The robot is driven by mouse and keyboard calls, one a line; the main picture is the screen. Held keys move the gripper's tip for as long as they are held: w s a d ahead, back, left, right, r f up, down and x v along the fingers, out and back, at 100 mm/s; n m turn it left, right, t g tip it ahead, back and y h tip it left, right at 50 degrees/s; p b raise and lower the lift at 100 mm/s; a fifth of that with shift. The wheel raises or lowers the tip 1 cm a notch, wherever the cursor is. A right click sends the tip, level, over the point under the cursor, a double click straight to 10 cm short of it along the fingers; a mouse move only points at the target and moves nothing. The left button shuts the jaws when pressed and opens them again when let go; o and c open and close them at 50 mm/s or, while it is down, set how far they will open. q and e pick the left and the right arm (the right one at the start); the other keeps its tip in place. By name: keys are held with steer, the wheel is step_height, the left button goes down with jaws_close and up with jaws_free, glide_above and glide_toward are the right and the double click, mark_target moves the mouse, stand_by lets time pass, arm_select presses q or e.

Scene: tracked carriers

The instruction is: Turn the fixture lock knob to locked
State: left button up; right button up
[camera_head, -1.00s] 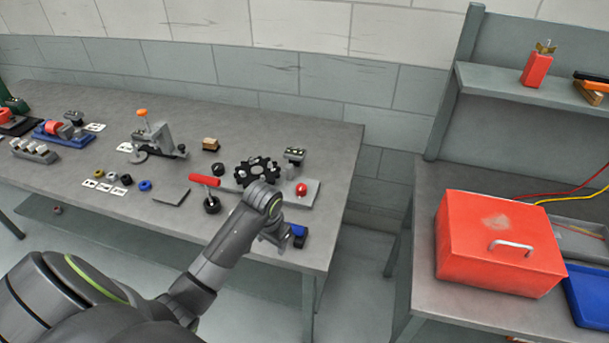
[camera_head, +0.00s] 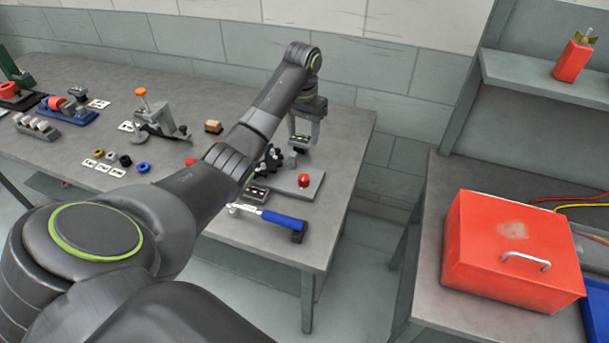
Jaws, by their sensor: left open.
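A grey fixture plate (camera_head: 312,187) lies near the right end of the long bench. A small round red knob (camera_head: 304,180) stands on it; its turn position is too small to read. A black toothed gear (camera_head: 271,160) sits left of the knob, partly hidden by my left arm. My left gripper (camera_head: 303,143) is open, pointing down over the back of the plate, behind the red knob and apart from it. A small grey block (camera_head: 292,158) shows just below its fingers; whether they touch it I cannot tell. My right gripper is not in view.
A blue-handled tool (camera_head: 283,220) lies at the bench's front edge. A clamp with an orange knob (camera_head: 141,93), a tan block (camera_head: 213,126) and small rings (camera_head: 144,167) stand to the left. A red toolbox (camera_head: 508,250) sits on the separate right bench.

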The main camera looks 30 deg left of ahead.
arm_select(q)
steer(key=b, duration=1)
glide_above(304, 177)
step_height(304, 177, down, 11)
steer(key=shift+f, duration=0.1)
step_height(304, 177, down, 3)
steer(key=shift+r+b, duration=0.1)
steer(key=shift+b, duration=0.5)
steer(key=shift+f+p, duration=0.3)
steer(key=shift+f, duration=0.9)
steer(key=c, duration=1)
